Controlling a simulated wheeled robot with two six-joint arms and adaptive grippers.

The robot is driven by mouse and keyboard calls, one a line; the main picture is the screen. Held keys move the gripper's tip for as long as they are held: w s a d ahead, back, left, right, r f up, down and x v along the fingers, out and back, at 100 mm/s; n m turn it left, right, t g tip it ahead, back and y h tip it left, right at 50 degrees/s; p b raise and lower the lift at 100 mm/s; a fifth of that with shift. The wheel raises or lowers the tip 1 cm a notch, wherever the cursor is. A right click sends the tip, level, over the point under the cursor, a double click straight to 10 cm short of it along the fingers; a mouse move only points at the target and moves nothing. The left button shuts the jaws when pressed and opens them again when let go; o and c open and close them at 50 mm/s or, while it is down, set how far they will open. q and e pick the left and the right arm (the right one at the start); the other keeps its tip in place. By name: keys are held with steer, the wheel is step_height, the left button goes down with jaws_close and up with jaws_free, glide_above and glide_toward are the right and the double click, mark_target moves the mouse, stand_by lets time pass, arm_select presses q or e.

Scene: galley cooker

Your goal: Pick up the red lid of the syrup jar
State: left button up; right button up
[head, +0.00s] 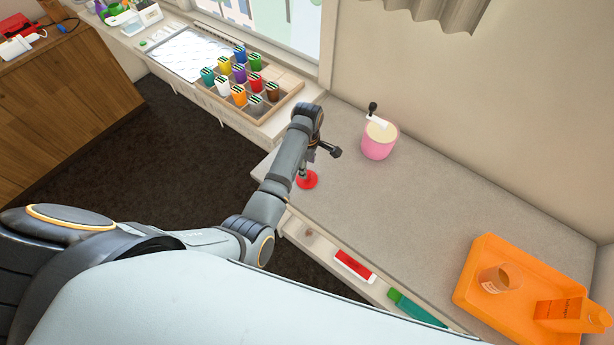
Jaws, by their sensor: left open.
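A round red lid (308,181) lies on the grey countertop near its front left edge. My left gripper (319,163) is open just above the lid, with one finger over it and the other out to the right. The arm partly covers the lid's left side, and I cannot tell whether the finger touches it. A clear glass jar (497,279) stands in the orange tray (468,289) at the right; I cannot tell whether it is the syrup jar. My right gripper is not in view.
A wooden rack (291,97) of coloured tubs is at back left. The middle counter is clear. An open drawer (318,243) is below the front edge.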

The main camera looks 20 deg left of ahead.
arm_select(q)
steer(key=shift+s+a+f+p, duration=0.1)
steer(key=shift+f+p, duration=0.1)
steer(key=shift+f, duration=0.55)
steer(key=shift+s+d+f+p, duration=0.1)
steer(key=shift+s+f+p, duration=0.1)
steer(key=shift+f, duration=0.5)
steer(key=shift+s+a+f+p, duration=0.1)
steer(key=shift+f+p, duration=0.1)
steer(key=shift+f, duration=0.55)
steer(key=c, duration=1.1)
steer(key=shift+o, duration=0.2)
steer(key=shift+w+r, duration=0.1)
